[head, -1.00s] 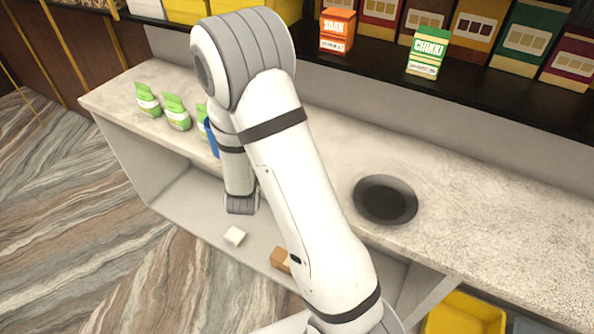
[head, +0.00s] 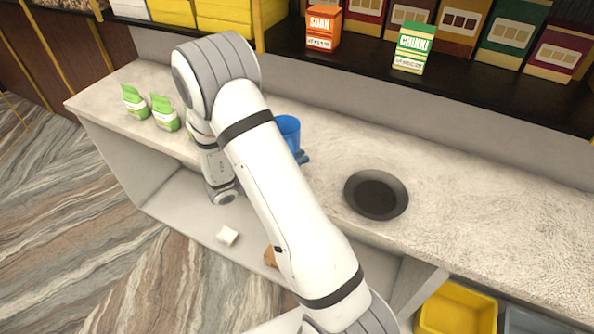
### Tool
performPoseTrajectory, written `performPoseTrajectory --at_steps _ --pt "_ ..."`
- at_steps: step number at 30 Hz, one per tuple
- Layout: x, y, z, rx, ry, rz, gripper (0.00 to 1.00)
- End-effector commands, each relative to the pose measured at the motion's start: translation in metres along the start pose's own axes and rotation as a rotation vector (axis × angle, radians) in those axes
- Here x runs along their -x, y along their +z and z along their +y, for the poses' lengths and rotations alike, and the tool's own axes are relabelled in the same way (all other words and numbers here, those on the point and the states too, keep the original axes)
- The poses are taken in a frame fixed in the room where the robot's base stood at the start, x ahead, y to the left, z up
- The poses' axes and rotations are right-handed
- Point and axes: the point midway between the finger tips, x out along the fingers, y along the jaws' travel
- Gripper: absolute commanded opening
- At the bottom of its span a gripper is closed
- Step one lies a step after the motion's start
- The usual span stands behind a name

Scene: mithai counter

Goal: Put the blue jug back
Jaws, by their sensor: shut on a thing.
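The blue jug (head: 288,130) shows above the counter (head: 330,150), just right of my white forearm. The forearm hides its left and lower parts, so I cannot tell whether it touches the counter. My gripper (head: 302,157) is mostly hidden behind the arm; only a small slate-blue piece, seemingly a fingertip, shows beside the jug's lower right. It is shut on the jug. A dark round mat or dish (head: 376,195) lies on the counter to the right of the jug, apart from it.
Several green-and-white pouches (head: 165,113) stand at the counter's left end. An orange box (head: 323,28) and a green box (head: 413,47) stand on the dark shelf behind. A white block (head: 228,235) lies on the lower shelf. A yellow bin (head: 458,308) is lower right.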

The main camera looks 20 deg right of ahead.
Motion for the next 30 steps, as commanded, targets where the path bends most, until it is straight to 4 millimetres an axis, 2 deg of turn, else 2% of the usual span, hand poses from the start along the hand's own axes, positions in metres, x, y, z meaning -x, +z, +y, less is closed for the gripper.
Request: performPoseTrajectory --at_steps 3,8,16,30 --pt "0.0 0.015 0.001 0.002 -0.001 0.0 0.0" --pt "0.0 0.026 0.0 0.0 -0.002 -0.001 0.0" --pt "0.0 0.058 0.001 0.002 -0.003 0.0 0.0" --pt "0.001 0.069 0.001 -0.001 -0.005 -0.001 0.0"
